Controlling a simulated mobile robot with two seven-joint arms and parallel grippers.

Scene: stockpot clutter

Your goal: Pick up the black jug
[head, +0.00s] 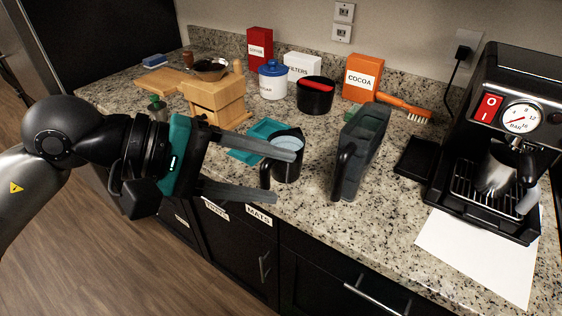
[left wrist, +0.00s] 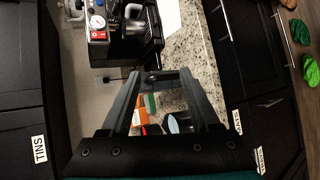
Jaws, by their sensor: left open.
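The black jug (head: 287,170) stands upright on the speckled counter, with a pale blue-grey inside and a dark handle on its left. It also shows in the left wrist view (left wrist: 174,125), low between the finger bases, partly hidden by a finger. My left gripper (head: 300,175) comes in from the left with its fingers apart and nothing held. In the head view its upper finger crosses in front of the jug's rim and its lower finger passes below the jug. I cannot tell whether either finger touches it. My right gripper is out of view.
A tall dark grey container (head: 362,150) with a handle stands just right of the jug. A teal tray (head: 247,150) and a wooden box (head: 215,98) lie to the left. The coffee machine (head: 500,130) and a white sheet (head: 470,255) are at the right.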

